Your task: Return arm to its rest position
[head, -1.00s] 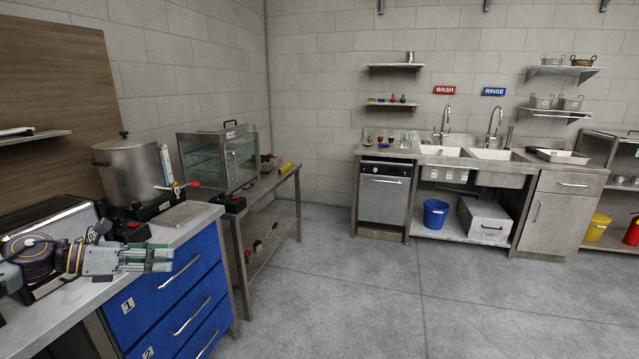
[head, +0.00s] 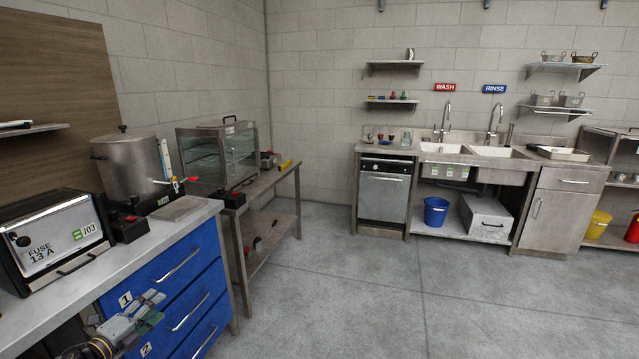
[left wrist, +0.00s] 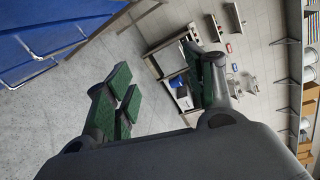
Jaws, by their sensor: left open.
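My left gripper (head: 150,305) is low at the left of the head view, in front of the blue drawers (head: 180,290) and below the countertop. It is empty. In the left wrist view its green-padded fingers (left wrist: 155,95) stand wide apart, with floor and distant furniture seen between them. The blue drawer fronts also show at the upper left of the left wrist view (left wrist: 60,35). I cannot tell from the pictures whether the fingers touch the drawers; they appear apart from them. My right gripper is not in view.
On the counter (head: 100,258) stand a metal toaster-like box (head: 55,245) and a large steel pot (head: 125,165). A table with a glass cabinet (head: 220,155) stands behind. Sinks (head: 445,150) line the back wall. The grey floor (head: 370,300) is clear.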

